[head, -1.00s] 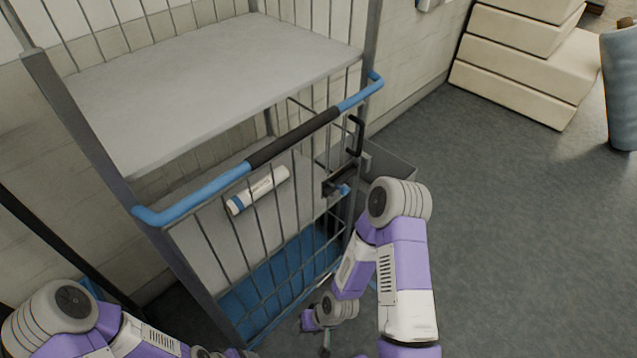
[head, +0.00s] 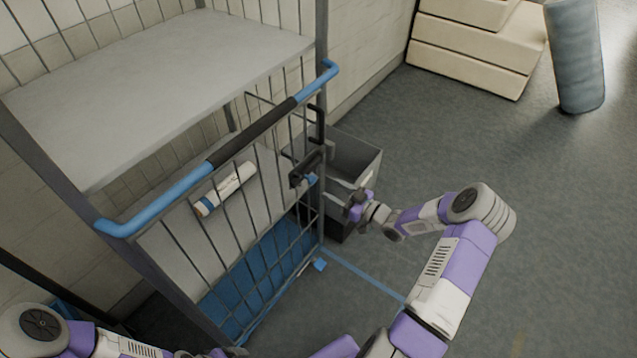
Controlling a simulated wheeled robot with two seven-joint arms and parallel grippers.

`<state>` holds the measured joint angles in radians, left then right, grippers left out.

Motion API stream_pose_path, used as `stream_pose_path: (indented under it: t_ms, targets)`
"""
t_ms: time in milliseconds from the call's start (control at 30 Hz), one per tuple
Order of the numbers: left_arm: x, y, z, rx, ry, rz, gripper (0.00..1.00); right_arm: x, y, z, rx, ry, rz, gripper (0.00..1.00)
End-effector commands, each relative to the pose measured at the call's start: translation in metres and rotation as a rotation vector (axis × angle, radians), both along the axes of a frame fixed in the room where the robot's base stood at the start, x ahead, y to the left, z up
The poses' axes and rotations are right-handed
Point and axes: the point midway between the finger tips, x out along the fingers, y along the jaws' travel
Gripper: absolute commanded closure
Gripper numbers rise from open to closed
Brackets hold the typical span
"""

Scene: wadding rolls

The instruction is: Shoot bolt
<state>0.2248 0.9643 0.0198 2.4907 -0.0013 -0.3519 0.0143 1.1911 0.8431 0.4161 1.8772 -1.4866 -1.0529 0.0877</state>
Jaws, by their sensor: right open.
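The bolt (head: 307,168) is a dark block with a blue part, on the right side of the cart's barred gate (head: 225,235). A black upright handle (head: 319,124) sits just above it on the gate's right edge. My right gripper (head: 352,196) is open, to the right of the bolt and a little lower, apart from it in the picture. Its fingers point left toward the gate's right edge and overlap the grey bin behind. Only parts of my left arm show at the lower left; its gripper is not in view.
The cart has a blue push bar with a black grip (head: 262,138), a grey shelf (head: 160,85) and a white roll (head: 225,188) behind the bars. A grey open bin (head: 352,158) stands right of the cart. Cream blocks (head: 470,60) and a blue-grey roll (head: 575,60) are farther back. The floor at right is clear.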

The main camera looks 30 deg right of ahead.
Motion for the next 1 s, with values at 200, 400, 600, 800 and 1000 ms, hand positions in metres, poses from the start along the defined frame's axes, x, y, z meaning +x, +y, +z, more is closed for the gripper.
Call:
stream_pose_path:
  t_ms: [200, 400, 600, 800, 1000]
  targets:
    - [0.000, 0.000, -0.007, 0.000, 0.000, 0.000, 0.12, 0.034, 0.016, -0.001, 0.003, -0.001, 0.003, 0.44]
    - [0.000, 0.000, -0.010, 0.000, 0.000, 0.000, 0.12, 0.054, 0.024, -0.001, 0.001, 0.002, 0.001, 0.44]
    - [0.000, 0.000, -0.011, 0.000, 0.000, 0.000, 0.12, 0.058, 0.025, -0.001, 0.002, 0.002, 0.000, 0.44]
    - [0.000, 0.000, -0.010, 0.000, 0.000, 0.000, 0.12, 0.058, 0.025, -0.001, 0.003, 0.003, 0.000, 0.53]
    - [0.000, 0.000, -0.011, 0.000, 0.000, 0.000, 0.12, 0.058, 0.025, -0.001, 0.003, 0.003, 0.000, 0.84]
